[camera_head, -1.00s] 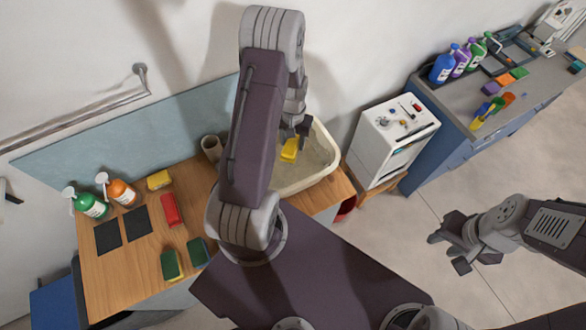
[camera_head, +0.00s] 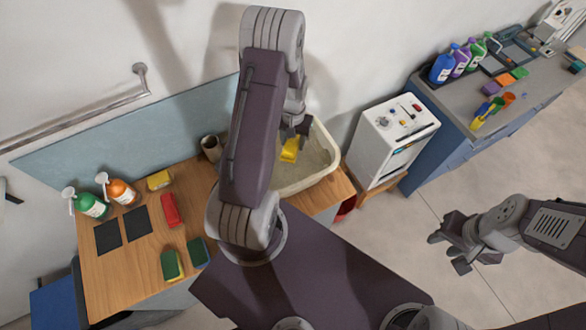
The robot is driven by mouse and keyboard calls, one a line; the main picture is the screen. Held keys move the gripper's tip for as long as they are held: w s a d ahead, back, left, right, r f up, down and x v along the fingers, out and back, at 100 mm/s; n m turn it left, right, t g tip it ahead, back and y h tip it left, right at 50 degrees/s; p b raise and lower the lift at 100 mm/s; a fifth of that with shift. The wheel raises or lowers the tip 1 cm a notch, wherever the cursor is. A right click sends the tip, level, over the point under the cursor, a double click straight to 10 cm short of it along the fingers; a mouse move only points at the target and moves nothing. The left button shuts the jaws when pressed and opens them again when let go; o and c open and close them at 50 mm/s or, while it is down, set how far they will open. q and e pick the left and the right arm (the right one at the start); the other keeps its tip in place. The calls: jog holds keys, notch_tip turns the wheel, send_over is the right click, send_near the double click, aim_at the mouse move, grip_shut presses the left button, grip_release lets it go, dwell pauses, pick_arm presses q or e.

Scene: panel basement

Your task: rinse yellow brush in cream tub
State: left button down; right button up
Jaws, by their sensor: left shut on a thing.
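The cream tub (camera_head: 327,163) stands at the back right of the wooden table, partly hidden behind my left arm. My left gripper (camera_head: 294,137) is over the tub, pointing down, and is shut on the yellow brush (camera_head: 289,150). The brush is within the tub's outline; I cannot tell whether it touches the bottom or any water. My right gripper (camera_head: 447,252) is open and empty, above the floor at the right, well away from the tub.
On the wooden table (camera_head: 128,272) are two spray bottles (camera_head: 91,205), a red brush-like block (camera_head: 170,210), a yellow sponge (camera_head: 159,180), dark pads and green-yellow sponges (camera_head: 172,266). A brown cup (camera_head: 211,147) stands left of the tub. A white cabinet (camera_head: 372,147) stands right.

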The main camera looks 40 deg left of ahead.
aim_at(293, 139)
pick_arm(q)
notch_tip(293, 139, up, 4)
jog(key=p, duration=0.3)
jog(key=shift+r, duration=0.15)
dwell(0.3)
notch_tip(293, 139, up, 2)
jog(key=shift+r+p, duration=0.15)
jog(key=shift+p, duration=0.75)
jog(key=shift+r, duration=1.75)
